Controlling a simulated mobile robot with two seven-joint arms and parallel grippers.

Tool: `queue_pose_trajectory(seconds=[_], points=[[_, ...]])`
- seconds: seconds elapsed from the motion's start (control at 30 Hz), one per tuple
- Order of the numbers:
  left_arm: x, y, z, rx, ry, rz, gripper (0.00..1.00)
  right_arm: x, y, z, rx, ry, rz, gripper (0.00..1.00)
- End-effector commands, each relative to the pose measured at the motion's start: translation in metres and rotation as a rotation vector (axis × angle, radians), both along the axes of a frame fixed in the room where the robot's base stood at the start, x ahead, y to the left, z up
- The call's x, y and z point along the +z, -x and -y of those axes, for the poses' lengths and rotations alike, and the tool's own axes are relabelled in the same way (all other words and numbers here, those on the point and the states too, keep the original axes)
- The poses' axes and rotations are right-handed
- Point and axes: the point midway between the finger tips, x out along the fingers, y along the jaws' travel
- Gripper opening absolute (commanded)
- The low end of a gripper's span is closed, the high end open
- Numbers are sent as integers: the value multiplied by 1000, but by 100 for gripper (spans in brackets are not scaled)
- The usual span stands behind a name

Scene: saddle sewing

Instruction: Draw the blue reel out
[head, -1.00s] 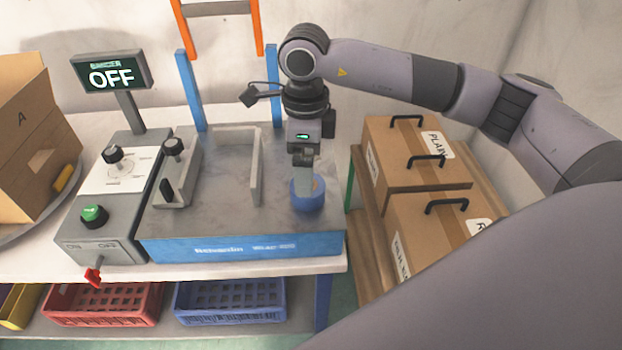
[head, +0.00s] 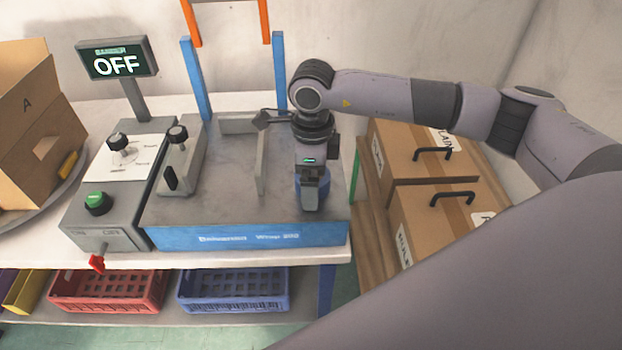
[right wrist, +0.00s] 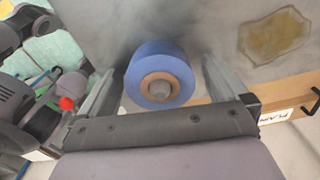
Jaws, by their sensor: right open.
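The blue reel (head: 325,189) is at the right end of the machine (head: 225,240), mostly hidden behind my right gripper in the head view. In the right wrist view the reel (right wrist: 160,62) shows end-on, with a brown core around a grey pin. My right gripper (head: 310,203) is open, and in the right wrist view its fingers (right wrist: 160,78) stand on either side of the reel with gaps. I cannot tell how far down the reel the fingertips reach. My left gripper is not in view.
A sign reading OFF (head: 117,61) stands behind the control box with a green button (head: 97,202). A raised grey wall (head: 262,165) stands on the machine left of my right gripper. Cardboard boxes (head: 420,215) with black handles stand close on the right.

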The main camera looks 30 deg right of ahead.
Motion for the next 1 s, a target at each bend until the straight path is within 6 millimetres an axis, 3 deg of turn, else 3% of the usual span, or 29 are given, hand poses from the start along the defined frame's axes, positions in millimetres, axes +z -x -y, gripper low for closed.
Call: queue_pose_trajectory(seconds=[0.17,0.37,1.0], points=[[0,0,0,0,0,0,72,0,0,0,1,0,0,100],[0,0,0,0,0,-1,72,0,0,0,1,0,0,36],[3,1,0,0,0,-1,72,16,0,0,1,-1,2,36]])
